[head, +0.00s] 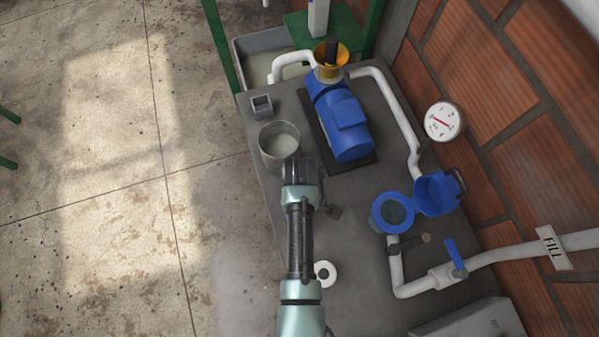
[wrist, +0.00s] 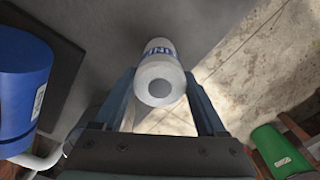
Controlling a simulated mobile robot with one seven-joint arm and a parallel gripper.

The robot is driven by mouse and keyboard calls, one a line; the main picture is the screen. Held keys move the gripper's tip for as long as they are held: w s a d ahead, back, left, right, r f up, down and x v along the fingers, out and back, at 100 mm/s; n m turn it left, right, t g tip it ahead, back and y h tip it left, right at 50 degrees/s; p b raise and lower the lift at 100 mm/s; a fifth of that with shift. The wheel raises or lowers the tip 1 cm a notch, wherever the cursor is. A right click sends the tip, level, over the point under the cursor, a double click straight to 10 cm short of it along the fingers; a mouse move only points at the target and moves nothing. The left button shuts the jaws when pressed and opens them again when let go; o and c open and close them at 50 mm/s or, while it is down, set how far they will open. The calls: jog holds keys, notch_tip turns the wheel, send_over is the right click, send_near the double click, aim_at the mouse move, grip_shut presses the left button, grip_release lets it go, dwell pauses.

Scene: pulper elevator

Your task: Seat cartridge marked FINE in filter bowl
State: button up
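A white cartridge (wrist: 160,78) with a blue band sits between my gripper's fingers in the wrist view. Part of its lettering shows, resembling FINE seen in part. One end with a grey round centre faces the camera. My gripper (wrist: 160,88) has a finger against each side of it. In the head view my gripper (head: 302,168) is over the bench beside the metal pot, and hides the cartridge. The blue filter bowl (head: 377,214) is to the right, open at the top, with its blue lid (head: 437,193) swung back to the right.
A white ring-shaped piece (head: 332,272) is on the bench near my arm. A blue pump (head: 349,125), a metal pot (head: 264,147) and a small grey box (head: 261,105) are at the back. White pipes, a gauge (head: 445,121) and a blue-handled valve (head: 455,257) line the wall side.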

grip_shut()
jog(key=shift+r, duration=0.15)
